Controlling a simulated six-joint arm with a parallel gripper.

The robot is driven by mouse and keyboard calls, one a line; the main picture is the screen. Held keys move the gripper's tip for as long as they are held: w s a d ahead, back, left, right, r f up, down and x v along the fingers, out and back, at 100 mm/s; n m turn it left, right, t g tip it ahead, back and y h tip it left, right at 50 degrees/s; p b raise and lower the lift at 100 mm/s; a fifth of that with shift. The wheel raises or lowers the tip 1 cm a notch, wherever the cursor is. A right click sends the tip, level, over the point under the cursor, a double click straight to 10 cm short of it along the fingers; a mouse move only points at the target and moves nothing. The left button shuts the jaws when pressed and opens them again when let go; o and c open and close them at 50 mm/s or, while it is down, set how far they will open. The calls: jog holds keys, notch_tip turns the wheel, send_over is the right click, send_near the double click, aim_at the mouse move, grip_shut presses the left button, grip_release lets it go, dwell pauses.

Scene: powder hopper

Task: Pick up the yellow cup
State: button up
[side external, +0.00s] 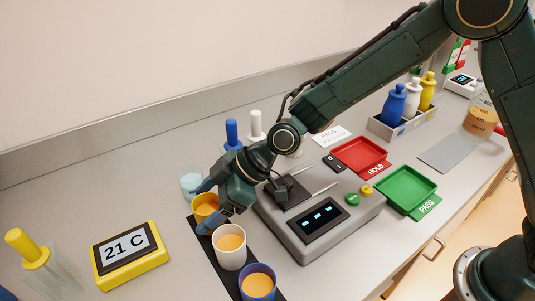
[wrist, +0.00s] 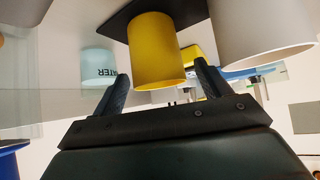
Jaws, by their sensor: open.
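The yellow cup (wrist: 157,50) stands on a dark mat (wrist: 116,22), between and just beyond my two open fingers in the wrist view. In the side view the yellow cup (side external: 204,208) holds an orange-tan content and is partly hidden by my gripper (side external: 217,204). My gripper (wrist: 163,92) is open, one finger on each side of the cup in the wrist view. I cannot tell whether either finger touches it.
A white cup (side external: 230,257) and a blue cup (side external: 258,284) stand close by on the same mat. A pale cup marked WATER (wrist: 98,66) is close on the other side. The grey scale (side external: 345,232) sits right of the mat. A yellow-framed display (side external: 130,256) lies left.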

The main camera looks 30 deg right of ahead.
jog(key=shift+a+f, duration=0.1)
dwell(0.4)
jog(key=c, duration=1.1)
jog(key=shift+r, duration=0.3)
notch_tip(320, 180, up, 19)
dwell(1.5)
jog(key=shift+r, duration=0.25)
dwell(0.5)
